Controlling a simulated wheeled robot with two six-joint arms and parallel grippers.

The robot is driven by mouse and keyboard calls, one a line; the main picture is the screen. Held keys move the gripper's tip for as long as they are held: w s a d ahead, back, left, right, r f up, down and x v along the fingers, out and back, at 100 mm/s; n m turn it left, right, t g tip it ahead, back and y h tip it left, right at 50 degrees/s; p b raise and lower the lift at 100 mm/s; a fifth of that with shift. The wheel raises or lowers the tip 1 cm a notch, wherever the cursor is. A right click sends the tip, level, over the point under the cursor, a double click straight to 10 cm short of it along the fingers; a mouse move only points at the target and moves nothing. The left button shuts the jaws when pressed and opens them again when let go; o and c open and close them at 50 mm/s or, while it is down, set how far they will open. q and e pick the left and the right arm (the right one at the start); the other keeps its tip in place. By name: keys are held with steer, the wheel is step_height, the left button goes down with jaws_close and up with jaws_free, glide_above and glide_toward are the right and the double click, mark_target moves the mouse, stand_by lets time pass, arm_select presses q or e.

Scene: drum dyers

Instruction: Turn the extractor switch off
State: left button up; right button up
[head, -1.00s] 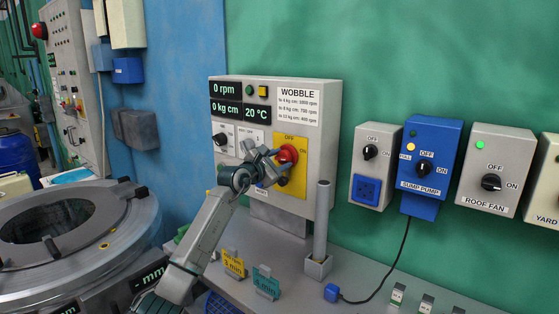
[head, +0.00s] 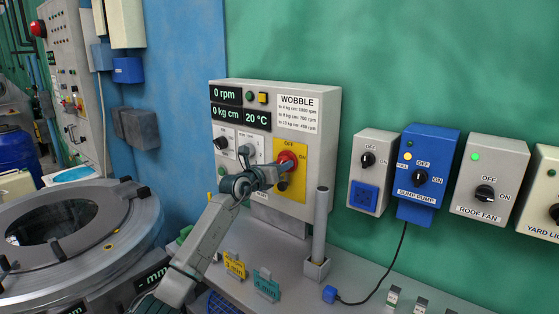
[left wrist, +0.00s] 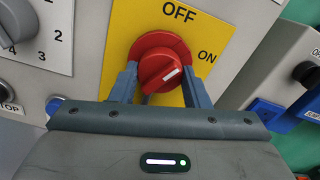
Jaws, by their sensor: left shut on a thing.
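The extractor switch is a red rotary knob (head: 287,158) on a yellow plate (head: 299,183) at the right of a grey control panel (head: 318,140). In the left wrist view the red knob (left wrist: 157,60) has a white mark pointing right, nearer ON than OFF. My left gripper (head: 279,172) is at the knob. In the left wrist view my left gripper (left wrist: 160,82) has one finger on each side of the knob and is shut on it. The fingers hide part of the knob's sides. My right gripper is not in view.
A grey post (head: 320,225) stands close to the right of the panel. Yellow (head: 234,265) and teal (head: 266,285) tags stand below on the bench. A blue sump pump box (head: 428,165) and grey switch boxes hang at the right. A round drum (head: 105,235) is at the left.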

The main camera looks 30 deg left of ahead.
arm_select(q)
steer(key=shift+n+p, duration=3.1)
steer(key=shift+p, duration=0.7)
steer(key=o, duration=1)
steer(key=shift+s+a+b, duration=0.2)
steer(key=shift+s+b, duration=0.1)
steer(key=shift+s, duration=2.4)
steer(key=shift+s+a+b, duration=0.2)
steer(key=shift+s+b, duration=0.1)
steer(key=shift+s, duration=2.35)
